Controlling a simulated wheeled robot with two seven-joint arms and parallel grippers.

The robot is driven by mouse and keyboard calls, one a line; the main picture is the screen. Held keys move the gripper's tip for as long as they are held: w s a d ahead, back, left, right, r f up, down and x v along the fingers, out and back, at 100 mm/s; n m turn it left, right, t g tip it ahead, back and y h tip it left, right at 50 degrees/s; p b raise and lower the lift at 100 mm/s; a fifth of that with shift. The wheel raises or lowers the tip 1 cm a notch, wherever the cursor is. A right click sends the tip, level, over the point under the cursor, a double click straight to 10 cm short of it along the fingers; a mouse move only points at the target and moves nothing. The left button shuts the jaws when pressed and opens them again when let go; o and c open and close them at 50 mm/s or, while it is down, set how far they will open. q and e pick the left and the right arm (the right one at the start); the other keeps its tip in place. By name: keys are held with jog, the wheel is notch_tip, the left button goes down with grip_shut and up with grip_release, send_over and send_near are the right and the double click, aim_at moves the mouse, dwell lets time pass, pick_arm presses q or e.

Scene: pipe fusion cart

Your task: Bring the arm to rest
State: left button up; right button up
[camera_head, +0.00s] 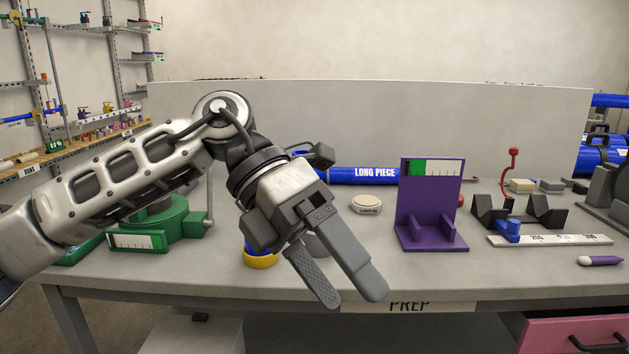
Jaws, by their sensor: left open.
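My left arm (125,185) comes in from the left and reaches over the grey cart top. My left gripper (348,293) points down toward the front edge of the top. Its two fingers are apart with nothing between them. The fingertips overlap the front edge in the picture, left of the PREP label (410,307). My right gripper is not in view.
Behind my gripper are a yellow ring (260,259), a blue LONG PIECE pipe (360,175) and a cleaner pad tin (367,203). A green device (172,220) is partly behind my arm. A purple stand (430,207), black V-blocks (545,213) and a ruler (550,240) stand right.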

pick_arm(q)
jog(key=s+d+r+n+g+h, duration=0.15)
jog(key=d+n+h, duration=0.45)
jog(key=h, duration=0.6)
jog(key=w+a+f+n+t+y, duration=0.1)
jog(key=w+a+f+n+t, duration=0.35)
jog(key=n+t, duration=0.75)
jog(key=w+a+f+n+t, duration=0.3)
jog(key=w+f+n+t, duration=0.15)
jog(key=n+t, duration=0.75)
jog(key=s+a+f+n+y, duration=0.1)
jog(key=a+f+n+y, duration=0.4)
jog(key=f, duration=0.4)
jog(key=s+a+f+n+y, duration=0.2)
jog(key=a+f+n+y, duration=0.1)
jog(key=f+n+y, duration=0.5)
jog(key=s+a+f+n+g+y, duration=0.1)
jog(key=s+a+f+g, duration=0.2)
jog(key=s+f, duration=0.2)
jog(key=s+a+f+n+g+y, duration=0.1)
jog(key=s+a+f+g, duration=0.2)
jog(key=s+f, duration=0.3)
notch_tip(320, 180, down, 3)
jog(key=shift+s+a+f+n+y, duration=0.15)
jog(key=shift+s+a+n+y, duration=0.1)
jog(key=shift+a+n+y, duration=0.05)
